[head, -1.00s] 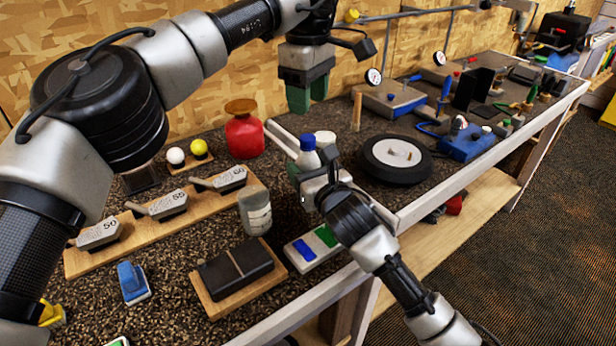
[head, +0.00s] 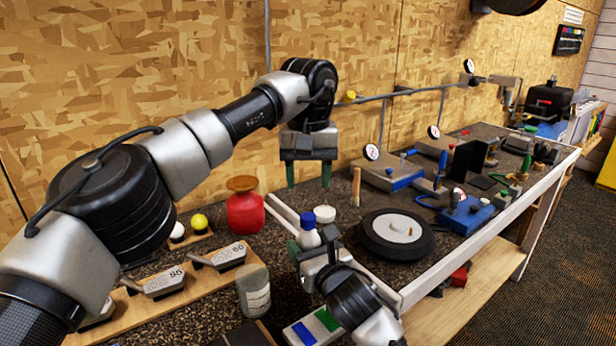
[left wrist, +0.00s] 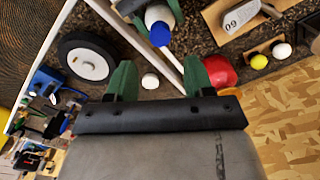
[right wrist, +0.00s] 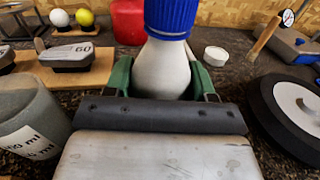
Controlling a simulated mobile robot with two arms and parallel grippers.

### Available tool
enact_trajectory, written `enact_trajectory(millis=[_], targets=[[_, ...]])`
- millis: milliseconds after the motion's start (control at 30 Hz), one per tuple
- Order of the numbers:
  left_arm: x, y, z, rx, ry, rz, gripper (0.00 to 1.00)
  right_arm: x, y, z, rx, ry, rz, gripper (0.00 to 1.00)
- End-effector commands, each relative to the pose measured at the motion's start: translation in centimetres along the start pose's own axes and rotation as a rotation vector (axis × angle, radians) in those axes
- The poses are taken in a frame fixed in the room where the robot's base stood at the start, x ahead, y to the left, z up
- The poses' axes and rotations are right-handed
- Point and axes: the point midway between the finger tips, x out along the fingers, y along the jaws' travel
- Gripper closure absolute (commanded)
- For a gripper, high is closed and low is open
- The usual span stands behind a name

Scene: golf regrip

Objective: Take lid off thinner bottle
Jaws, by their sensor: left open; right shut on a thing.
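The thinner bottle (head: 309,238) is white with a blue lid (head: 308,220) on top. It stands upright on the bench. My right gripper (head: 318,252) is shut around its body; the right wrist view shows the bottle (right wrist: 162,72) between the green fingers, below the blue lid (right wrist: 171,18). My left gripper (head: 309,174) is open and empty, above and behind the bottle, pointing down. In the left wrist view the blue lid (left wrist: 160,34) lies beyond the open green fingers.
A red container (head: 245,212) stands left of the bottle, and a small white round item (head: 324,214) just behind it. A black wheel (head: 397,236) lies to the right. A grey container (head: 253,290) stands at the front left.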

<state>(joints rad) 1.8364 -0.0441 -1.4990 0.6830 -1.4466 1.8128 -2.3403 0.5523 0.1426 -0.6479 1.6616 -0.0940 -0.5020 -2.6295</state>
Motion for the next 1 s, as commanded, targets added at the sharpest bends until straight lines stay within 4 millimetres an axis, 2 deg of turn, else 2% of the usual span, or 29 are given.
enact_trajectory(millis=[100, 267, 733, 1000], targets=[[0.0, 0.0, 0.0, 0.124, -0.001, 0.001, 0.48, 0.0, 0.0, -0.1, 0.001, 0.002, 0.0, 1.0], [0.3, 0.0, 0.0, 0.201, -0.001, 0.0, 0.48, 0.0, 0.0, -0.1, 0.001, 0.002, 0.0, 1.0], [6.7, -0.1, 0.0, 0.207, -0.002, 0.0, 0.48, 0.0, 0.0, -0.1, 0.001, 0.002, 0.0, 1.0], [8.0, -0.1, 0.0, 0.205, 0.0, 0.001, 0.48, 0.0, 0.0, -0.1, 0.001, 0.002, 0.0, 1.0]])
